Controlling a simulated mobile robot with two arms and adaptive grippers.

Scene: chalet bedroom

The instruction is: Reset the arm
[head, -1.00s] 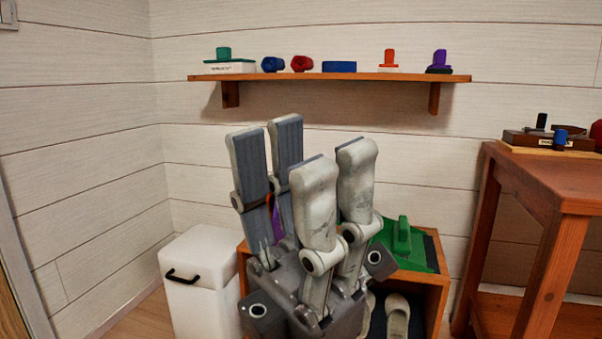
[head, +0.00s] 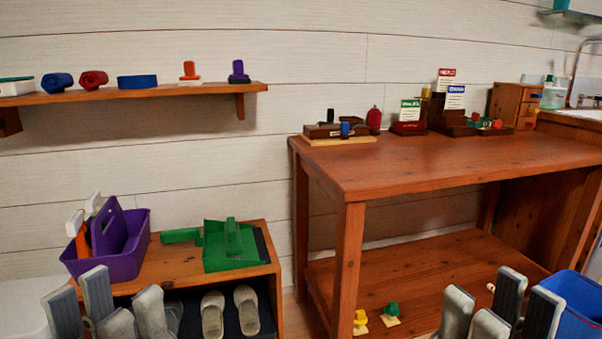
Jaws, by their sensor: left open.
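My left gripper (head: 106,308) is at the bottom left edge of the head view, in front of the low wooden cabinet (head: 190,267). Its grey pads and pale finger backs stand upright and apart, with nothing between them. My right gripper (head: 499,312) is at the bottom right edge, in front of the wooden workbench (head: 450,167). Its fingers also point up, spread and empty. Both arms below the fingers are cut off by the frame's lower edge.
A purple caddy (head: 122,255) and a green dustpan (head: 232,248) stand on the cabinet, with slippers (head: 213,315) below. Several small items line the workbench's back. A blue bin (head: 582,310) is at lower right. A wall shelf (head: 150,96) holds stamps.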

